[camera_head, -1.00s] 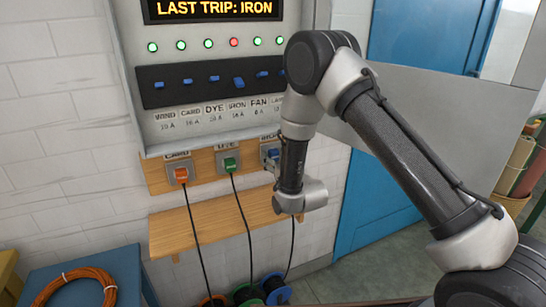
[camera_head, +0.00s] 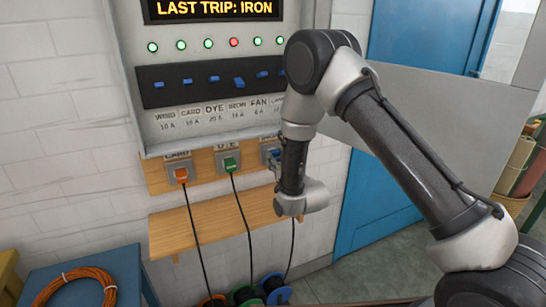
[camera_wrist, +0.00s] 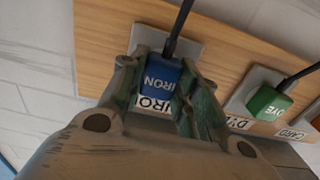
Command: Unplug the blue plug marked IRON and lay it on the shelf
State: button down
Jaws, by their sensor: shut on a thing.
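The blue plug (camera_wrist: 161,76) marked IRON sits between the fingers of my gripper (camera_wrist: 159,66) in the wrist view, and the gripper is shut on it. The plug is at its grey socket plate (camera_wrist: 189,50), with its black cord running up in that view. I cannot tell whether its pins are fully seated. In the head view only a bit of the blue plug (camera_head: 275,155) shows beside my arm, and my gripper is hidden there. The wooden shelf (camera_head: 190,222) below the sockets is bare.
A green DYE plug (camera_head: 230,164) and an orange CARD plug (camera_head: 181,175) are in sockets to the left. Their cords hang in front of the shelf. The breaker panel (camera_head: 215,85) is above, with one red lamp and a display reading LAST TRIP: IRON. A blue table (camera_head: 115,265) stands at lower left.

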aim_at(276, 158)
jog(key=shift+v, duration=2.6)
